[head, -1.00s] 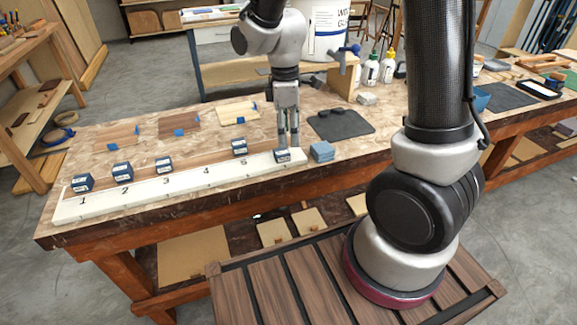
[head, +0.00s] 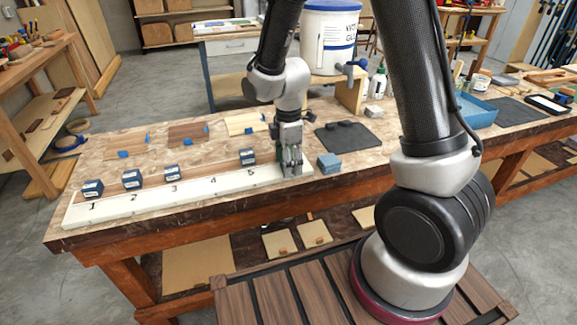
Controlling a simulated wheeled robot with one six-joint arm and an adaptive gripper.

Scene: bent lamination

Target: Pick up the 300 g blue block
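Several dark blue blocks with pale labels stand on a white numbered strip: one above 1 (head: 92,188), one above 2 (head: 132,179), one above 3 (head: 172,173) and one above 5 (head: 248,157). The place above 4 is empty. The labels are too small to read, so I cannot tell which block is 300 g. My gripper (head: 291,168) points down at the right end of the white strip (head: 150,206), low over it. Its fingers hide the spot where another dark block stood; I cannot see whether they hold it.
A lighter blue block (head: 328,163) sits close to the right of my gripper, off the strip. A dark grey mat (head: 347,137) lies behind it. Wooden panels (head: 188,134) with blue tabs lie behind the strip. A white bucket (head: 328,35) stands farther back.

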